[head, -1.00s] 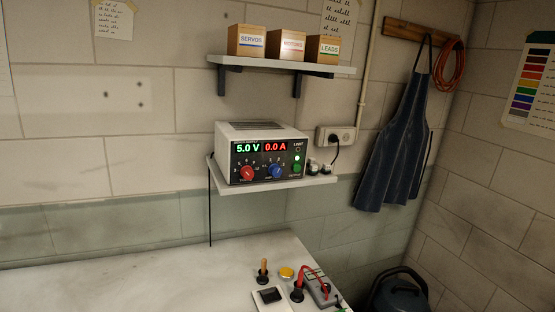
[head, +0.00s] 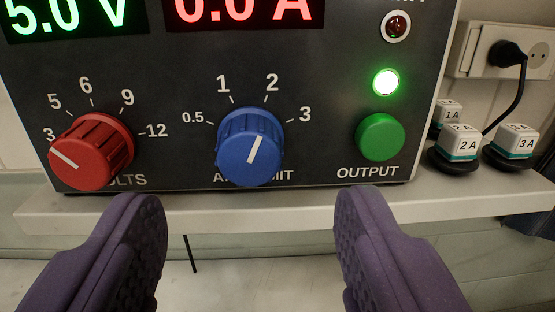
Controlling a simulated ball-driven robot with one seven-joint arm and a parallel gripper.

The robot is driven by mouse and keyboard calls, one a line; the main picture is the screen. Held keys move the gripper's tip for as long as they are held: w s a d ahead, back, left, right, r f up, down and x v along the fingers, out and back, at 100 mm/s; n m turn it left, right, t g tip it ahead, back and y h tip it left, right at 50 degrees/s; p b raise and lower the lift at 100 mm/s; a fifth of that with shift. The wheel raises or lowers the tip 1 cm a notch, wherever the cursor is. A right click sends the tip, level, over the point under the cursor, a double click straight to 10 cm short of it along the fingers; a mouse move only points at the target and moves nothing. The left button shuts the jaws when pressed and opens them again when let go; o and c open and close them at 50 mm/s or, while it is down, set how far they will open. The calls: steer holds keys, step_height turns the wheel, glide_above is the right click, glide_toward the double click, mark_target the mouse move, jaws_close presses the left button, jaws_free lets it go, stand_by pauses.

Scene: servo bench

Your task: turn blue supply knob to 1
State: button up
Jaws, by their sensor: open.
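The blue supply knob (head: 235,160) is in the middle of the supply's dark front panel. Its white line points up and slightly right, toward the 2 mark. The scale around it reads 0.5, 1, 2, 3. My gripper (head: 250,205) is open and empty. Its two purple fingers are wide apart, lower in the picture than the knob and to either side of it, not touching it. The current display (head: 250,10) reads 0.0 A in red, cut off at the top.
The red volts knob (head: 92,152) is at left, its line toward 3. The green output button (head: 380,137) is at right under a lit green lamp (head: 386,82). Weights marked 1A, 2A (head: 464,143) and 3A (head: 516,142) stand on the white shelf (head: 250,210).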

mark_target(248, 156)
steer(key=w, duration=0.4)
steer(key=shift+w+a+f, duration=0.1)
steer(key=shift+w+a, duration=0.05)
steer(key=shift+w, duration=0.75)
steer(key=shift+c, duration=0.3)
steer(key=shift+b, duration=0.3)
steer(key=c, duration=1)
